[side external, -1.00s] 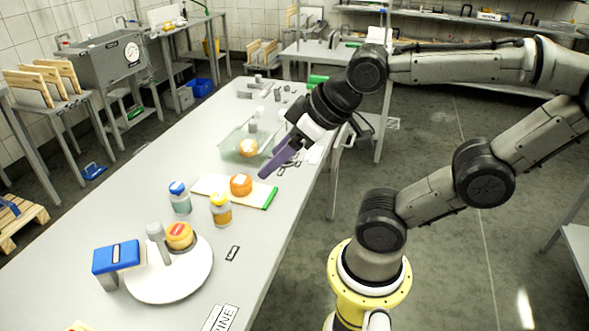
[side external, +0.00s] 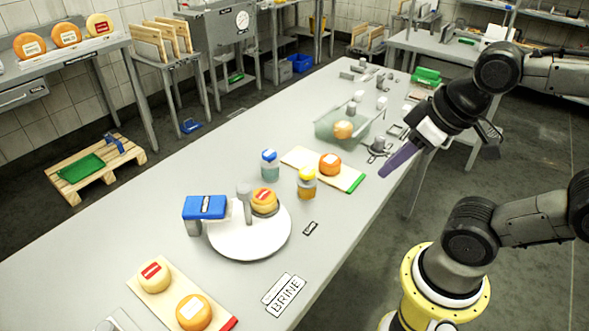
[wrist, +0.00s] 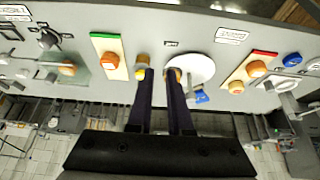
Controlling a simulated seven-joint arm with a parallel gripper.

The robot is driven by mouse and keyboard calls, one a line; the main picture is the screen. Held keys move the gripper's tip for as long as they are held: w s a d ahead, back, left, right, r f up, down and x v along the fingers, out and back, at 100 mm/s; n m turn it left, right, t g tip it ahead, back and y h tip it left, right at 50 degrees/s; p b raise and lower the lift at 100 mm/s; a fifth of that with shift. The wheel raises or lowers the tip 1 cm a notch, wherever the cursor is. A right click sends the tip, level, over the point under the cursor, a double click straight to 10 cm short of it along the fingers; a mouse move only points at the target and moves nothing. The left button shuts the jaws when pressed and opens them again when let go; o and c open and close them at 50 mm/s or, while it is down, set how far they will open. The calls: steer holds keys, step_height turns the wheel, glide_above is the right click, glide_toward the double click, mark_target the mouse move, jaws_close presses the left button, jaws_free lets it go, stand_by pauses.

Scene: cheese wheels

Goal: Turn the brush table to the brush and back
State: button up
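The white round turntable (side external: 250,241) stands on the grey table, with a grey upright post (side external: 246,203) and an orange-yellow cheese wheel with a red label (side external: 265,201) at its far side. A blue-topped brush block (side external: 205,207) on a grey stand is at its left edge. My gripper (side external: 384,172), with purple fingers, is above the table's right edge, apart from the turntable. The wrist view shows its two fingers spread with an empty gap; they partly cover the turntable (wrist: 200,66). The brush block (wrist: 202,97) is beside it. The brush's contact with the cheese is unclear.
A blue-capped jar (side external: 269,165) and a yellow-capped jar (side external: 307,184) stand behind the turntable. A green-ended board (side external: 347,178) holds an orange cheese. A clear tub (side external: 330,130) is farther back; a red-ended board (side external: 222,321) with two cheeses is in front, near the BRINE sign (side external: 285,294).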

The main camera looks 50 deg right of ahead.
steer(key=r, duration=0.2)
steer(key=w+r, duration=0.1)
steer(key=r, duration=0.1)
steer(key=w+r, duration=0.1)
steer(key=shift+r, duration=0.4)
jaws_close()
steer(key=w+a+r+g, duration=0.1)
steer(key=w+r+g, duration=0.15)
steer(key=w, duration=0.75)
steer(key=w+r+g, duration=0.1)
steer(key=w+r, duration=0.3)
steer(key=w, duration=0.7)
steer(key=w+a+f+n+g, duration=0.1)
steer(key=w+f+g, duration=0.1)
steer(key=w+f, duration=0.45)
steer(key=w+a+f+g, duration=0.1)
steer(key=w+f+g, duration=0.1)
steer(key=w+f, duration=0.75)
steer(key=shift+g, duration=0.35)
steer(key=x, duration=1.5)
steer(key=shift+w+a+f, duration=0.15)
steer(key=shift+w+a, duration=0.05)
steer(key=shift+w, duration=0.1)
steer(key=shift+s+d+f, duration=0.1)
steer(key=shift+s+f, duration=0.05)
steer(key=shift+s, duration=0.45)
steer(key=shift+s+d+f, duration=0.1)
steer(key=shift+s+f, duration=0.05)
steer(key=shift+s, duration=1.3)
